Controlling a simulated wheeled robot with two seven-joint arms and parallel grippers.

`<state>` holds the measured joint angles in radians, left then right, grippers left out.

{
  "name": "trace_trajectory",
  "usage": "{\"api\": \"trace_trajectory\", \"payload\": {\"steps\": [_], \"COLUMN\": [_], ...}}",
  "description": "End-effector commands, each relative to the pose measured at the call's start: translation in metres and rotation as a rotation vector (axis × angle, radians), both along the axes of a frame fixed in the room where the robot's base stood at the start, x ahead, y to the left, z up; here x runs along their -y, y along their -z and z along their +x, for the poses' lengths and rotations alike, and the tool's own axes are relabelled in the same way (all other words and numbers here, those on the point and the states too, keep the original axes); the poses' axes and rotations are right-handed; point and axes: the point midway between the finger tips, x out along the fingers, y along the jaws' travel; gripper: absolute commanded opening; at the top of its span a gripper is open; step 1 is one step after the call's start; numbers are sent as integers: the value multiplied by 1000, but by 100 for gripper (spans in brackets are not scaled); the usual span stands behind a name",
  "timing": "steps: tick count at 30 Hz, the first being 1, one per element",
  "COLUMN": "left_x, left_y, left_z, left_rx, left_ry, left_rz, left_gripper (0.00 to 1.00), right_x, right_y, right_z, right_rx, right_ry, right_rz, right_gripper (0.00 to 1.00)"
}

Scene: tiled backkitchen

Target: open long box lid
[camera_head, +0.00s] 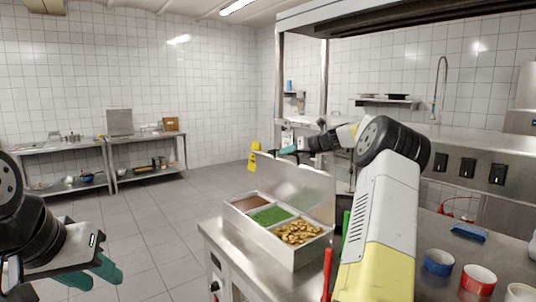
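The long metal box (272,247) stands on the steel counter, with three compartments holding brown, green and golden-brown food. Its flat metal lid (305,192) stands up steeply along the far side, so the inside is in open view. My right arm reaches over from the right. My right gripper (289,151), with teal fingertips, is above the upper left edge of the lid and looks apart from it; its finger gap is too small to tell. My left gripper (100,271) is at the lower left, away from the box, with teal fingers seen side-on.
Blue (438,262), red (478,280) and white (521,293) bowls stand at the counter's right, near a blue item (469,232). A red-handled tool (327,275) is by my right arm. Floor to the left is clear; a yellow sign (254,157) stands behind.

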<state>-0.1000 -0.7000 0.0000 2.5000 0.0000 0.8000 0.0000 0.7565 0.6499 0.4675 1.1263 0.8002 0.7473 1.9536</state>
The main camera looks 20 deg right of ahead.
Motion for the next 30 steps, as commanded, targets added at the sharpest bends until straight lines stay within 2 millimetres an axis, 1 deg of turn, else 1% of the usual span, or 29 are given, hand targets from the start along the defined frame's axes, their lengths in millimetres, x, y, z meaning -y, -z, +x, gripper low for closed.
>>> {"api": "trace_trajectory", "payload": {"steps": [1,3,6,10,14,30], "left_x": [0,0,0,0,0,0], "left_y": [0,0,0,0,0,0], "left_z": [0,0,0,0,0,0], "left_rx": [0,0,0,0,0,0], "left_ry": [0,0,0,0,0,0], "left_rz": [0,0,0,0,0,0], "left_gripper": [36,36,36,36,36,36], "right_x": [6,11,16,21,22,22], "right_y": [-5,-9,-14,-17,-19,-19], "right_z": [-9,-20,-32,-42,-45,-45], "right_rx": [0,-1,-1,-1,-1,-1], "right_ry": [3,2,2,1,0,-1], "right_rz": [-3,-2,-2,-1,0,0], "right_gripper": [20,20,20,20,20,20]}}
